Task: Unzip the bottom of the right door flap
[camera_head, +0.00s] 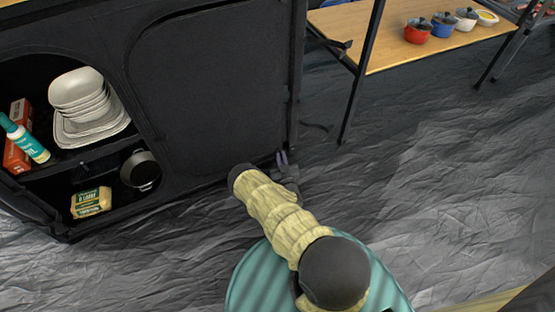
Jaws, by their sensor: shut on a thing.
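The right door flap (205,85) is a dark fabric panel on the front of the black cabinet. It hangs closed, with a curved seam along its left side. My gripper (282,157) is low at the flap's bottom right corner, beside the cabinet's right post. Its small purple fingertips are close together and shut on the zip pull there. The pull itself is too small and dark to make out. My arm reaches in from below and covers part of the floor in front of the flap.
The cabinet's left compartment is open, with stacked dishes (80,100), a spray can (25,138), a dark pot (140,170) and a yellow packet (91,202). A wooden table (385,50) with small coloured pots stands at right. The crinkled grey floor (430,170) is clear.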

